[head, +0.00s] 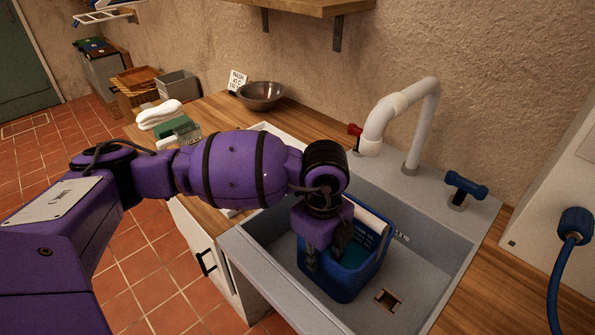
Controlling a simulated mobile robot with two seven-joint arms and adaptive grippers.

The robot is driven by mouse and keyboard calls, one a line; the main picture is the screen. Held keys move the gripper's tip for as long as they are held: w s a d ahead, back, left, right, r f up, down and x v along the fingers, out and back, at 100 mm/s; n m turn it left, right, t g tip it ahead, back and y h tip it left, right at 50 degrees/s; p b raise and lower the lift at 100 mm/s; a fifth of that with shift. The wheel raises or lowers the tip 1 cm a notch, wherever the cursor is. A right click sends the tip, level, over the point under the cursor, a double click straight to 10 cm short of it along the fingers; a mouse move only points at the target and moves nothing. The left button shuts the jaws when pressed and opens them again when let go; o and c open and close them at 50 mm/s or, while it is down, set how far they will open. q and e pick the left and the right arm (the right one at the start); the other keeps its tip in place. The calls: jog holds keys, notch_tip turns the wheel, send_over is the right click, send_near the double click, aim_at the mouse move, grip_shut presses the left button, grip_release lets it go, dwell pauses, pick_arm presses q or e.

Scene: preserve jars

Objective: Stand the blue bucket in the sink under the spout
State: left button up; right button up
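The blue bucket (365,278) stands inside the grey sink (432,268), near its left side. The white spout (372,148) curves down at the back of the sink, behind the bucket. My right gripper is out of view.
A square drain (387,299) shows in the sink floor right of the bucket. A blue tap handle (465,187) and a red one (354,131) stand along the back. A metal bowl (262,96) sits on the wooden counter. A blue hose (560,265) hangs at the right.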

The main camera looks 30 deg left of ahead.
pick_arm(q)
notch_tip(320, 180, up, 10)
jog(key=shift+f, duration=0.15)
